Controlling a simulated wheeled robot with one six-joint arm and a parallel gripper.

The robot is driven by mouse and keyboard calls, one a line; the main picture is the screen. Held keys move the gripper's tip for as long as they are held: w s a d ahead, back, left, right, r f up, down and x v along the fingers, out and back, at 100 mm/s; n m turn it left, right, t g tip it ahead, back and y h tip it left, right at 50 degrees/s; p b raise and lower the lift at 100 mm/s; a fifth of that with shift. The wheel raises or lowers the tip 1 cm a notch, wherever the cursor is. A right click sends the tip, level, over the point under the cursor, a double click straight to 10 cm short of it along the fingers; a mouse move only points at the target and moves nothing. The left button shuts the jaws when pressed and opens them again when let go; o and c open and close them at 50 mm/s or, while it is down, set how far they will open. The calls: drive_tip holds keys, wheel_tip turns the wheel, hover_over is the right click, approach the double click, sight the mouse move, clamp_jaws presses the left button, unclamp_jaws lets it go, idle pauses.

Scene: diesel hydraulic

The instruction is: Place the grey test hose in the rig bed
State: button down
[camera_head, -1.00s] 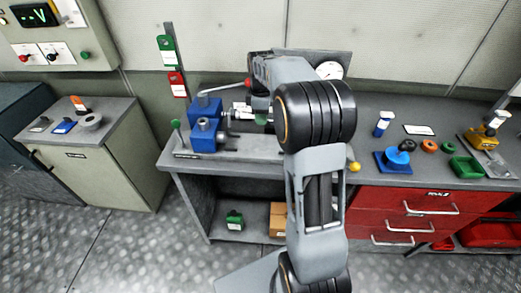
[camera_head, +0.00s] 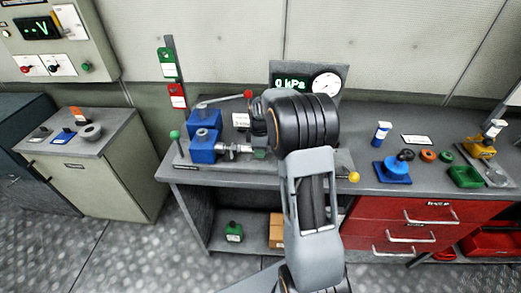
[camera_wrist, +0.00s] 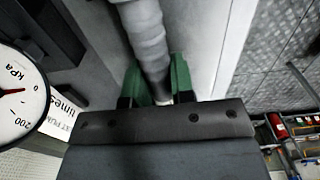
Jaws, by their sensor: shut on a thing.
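My gripper (camera_wrist: 157,98) is shut on the grey test hose (camera_wrist: 146,38), with green pieces on both sides of it in the wrist view. In the head view my gripper (camera_head: 259,152) is low over the rig bed (camera_head: 225,170), partly hidden by my arm. The hose's bright end (camera_head: 236,149) points left at the front blue block (camera_head: 203,147). I cannot tell whether the hose touches that block or rests on the bed. A second blue block (camera_head: 204,118) stands behind it.
A pressure gauge (camera_head: 326,85) stands behind my arm and shows large in the wrist view (camera_wrist: 14,95). A red-tipped lever (camera_head: 248,95) and a yellow knob (camera_head: 353,177) are near the bed. A blue stand (camera_head: 392,171) and green tray (camera_head: 466,177) are on the right.

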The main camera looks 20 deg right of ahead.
drive_tip(key=shift+f, duration=0.15)
drive_tip(key=c, duration=1)
unclamp_jaws()
wheel_tip(320, 180, up, 12)
drive_tip(key=s+a+r+m+t, duration=0.1)
drive_tip(key=s+a+r+m, duration=0.15)
drive_tip(key=s, duration=0.25)
drive_tip(key=s+a+r+m+t, duration=0.1)
drive_tip(key=s+a+m, duration=0.25)
drive_tip(key=s, duration=0.25)
drive_tip(key=shift+s+a+f+m+t, duration=0.35)
drive_tip(key=shift+s+a+f+m, duration=0.55)
drive_tip(key=shift+s, duration=0.95)
drive_tip(key=shift+s+a+f+m+t, duration=0.35)
drive_tip(key=shift+s+a+m, duration=0.3)
drive_tip(key=shift+s+m, duration=0.85)
drive_tip(key=shift+s+a+f+m+t, duration=0.3)
drive_tip(key=shift+s+a+f+m, duration=0.45)
drive_tip(key=shift+s, duration=1.4)
